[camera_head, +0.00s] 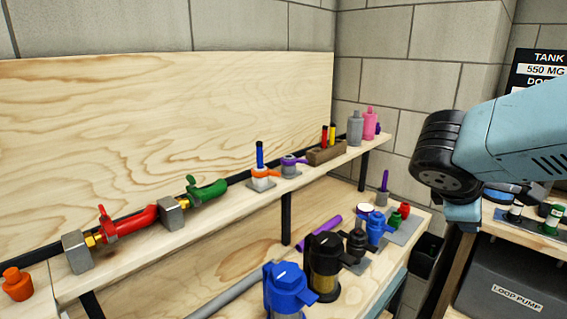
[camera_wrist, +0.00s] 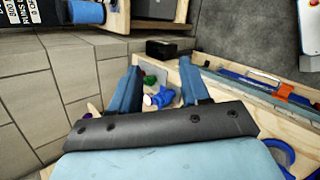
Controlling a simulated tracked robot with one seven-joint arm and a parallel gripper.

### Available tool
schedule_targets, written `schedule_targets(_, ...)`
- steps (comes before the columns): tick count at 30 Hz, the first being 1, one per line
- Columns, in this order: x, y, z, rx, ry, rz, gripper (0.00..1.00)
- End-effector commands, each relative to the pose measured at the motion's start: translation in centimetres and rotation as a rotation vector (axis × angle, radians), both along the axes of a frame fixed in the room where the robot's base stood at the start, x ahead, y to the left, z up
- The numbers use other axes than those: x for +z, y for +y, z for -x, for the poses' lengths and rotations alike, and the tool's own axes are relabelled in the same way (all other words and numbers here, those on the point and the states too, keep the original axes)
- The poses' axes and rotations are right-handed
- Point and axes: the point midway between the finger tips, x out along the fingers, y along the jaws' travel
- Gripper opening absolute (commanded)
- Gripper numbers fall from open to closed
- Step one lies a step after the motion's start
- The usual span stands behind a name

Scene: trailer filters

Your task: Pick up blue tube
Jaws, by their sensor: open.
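The blue tube (camera_head: 260,154) is thin and stands upright in a small white and orange holder (camera_head: 263,178) on the upper wooden shelf in the head view. I cannot make it out in the wrist view. My gripper (camera_wrist: 161,72) shows in the wrist view with its two blue fingers spread and nothing held. A blue valve-like fitting (camera_wrist: 162,97) and a green cap (camera_wrist: 149,80) show beyond and between the fingers, apart from them. In the head view my arm is at the right, well away from the tube; the fingers are not clear there.
A purple and grey fitting (camera_head: 290,166) stands just right of the tube's holder. A green valve (camera_head: 207,191) is to its left. A wooden block (camera_head: 326,153) with red and yellow tubes is farther right. Blue (camera_head: 285,290) and black (camera_head: 325,265) filter housings crowd the lower shelf. A plywood panel (camera_head: 160,120) stands behind.

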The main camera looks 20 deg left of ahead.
Motion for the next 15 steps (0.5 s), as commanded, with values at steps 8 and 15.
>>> schedule_targets(8,1.3,10.3,-4.3,0.511,-0.062,0.481,0.46)
schedule_targets(15,1.9,23.2,-3.9,0.934,-0.222,0.873,0.46)
